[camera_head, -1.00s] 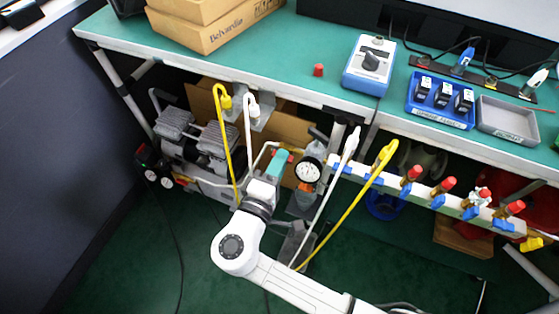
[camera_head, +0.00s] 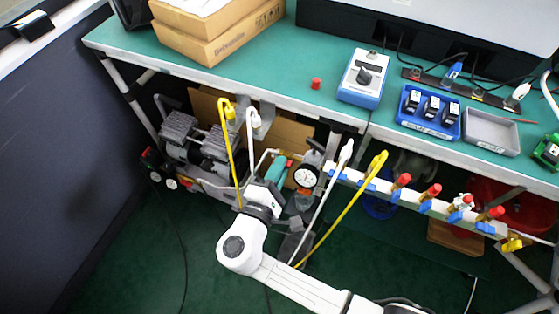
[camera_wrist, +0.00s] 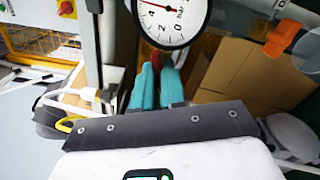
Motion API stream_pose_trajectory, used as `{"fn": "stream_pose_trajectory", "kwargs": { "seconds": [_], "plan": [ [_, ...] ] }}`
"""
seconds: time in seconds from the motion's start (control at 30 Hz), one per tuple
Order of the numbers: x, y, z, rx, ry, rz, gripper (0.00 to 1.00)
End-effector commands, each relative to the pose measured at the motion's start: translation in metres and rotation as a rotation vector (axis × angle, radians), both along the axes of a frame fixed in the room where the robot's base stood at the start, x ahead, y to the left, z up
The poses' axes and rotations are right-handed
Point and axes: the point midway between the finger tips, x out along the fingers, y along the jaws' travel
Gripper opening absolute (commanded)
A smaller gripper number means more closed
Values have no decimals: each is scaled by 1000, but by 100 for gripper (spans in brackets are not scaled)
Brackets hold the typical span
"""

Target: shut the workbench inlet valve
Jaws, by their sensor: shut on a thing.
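My gripper (camera_head: 276,170) has teal fingers and reaches under the workbench, beside the round white pressure gauge (camera_head: 306,177). In the wrist view the gripper (camera_wrist: 158,82) is shut on a small red handle (camera_wrist: 156,61), which I take to be the inlet valve's. The gauge (camera_wrist: 172,14) is just beyond the fingertips, its upper part cut off by the picture's edge. Most of the handle and the valve body are hidden behind the fingers. The handle's angle is hard to tell.
An orange handle (camera_wrist: 283,37) is to the right in the wrist view. The compressor (camera_head: 190,140) stands left under the workbench (camera_head: 245,80). Yellow and white hoses hang close around my arm. A rail (camera_head: 410,197) with several red-capped fittings runs along the right.

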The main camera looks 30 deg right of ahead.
Motion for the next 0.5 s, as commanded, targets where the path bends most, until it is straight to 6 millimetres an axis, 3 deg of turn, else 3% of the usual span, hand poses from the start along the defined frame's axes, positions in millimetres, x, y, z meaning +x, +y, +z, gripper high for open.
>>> {"fn": "stream_pose_trajectory", "kwargs": {
  "seconds": [0.5],
  "plan": [
    [0, 0, 4, -290, 403, 0, 0]
  ]
}}
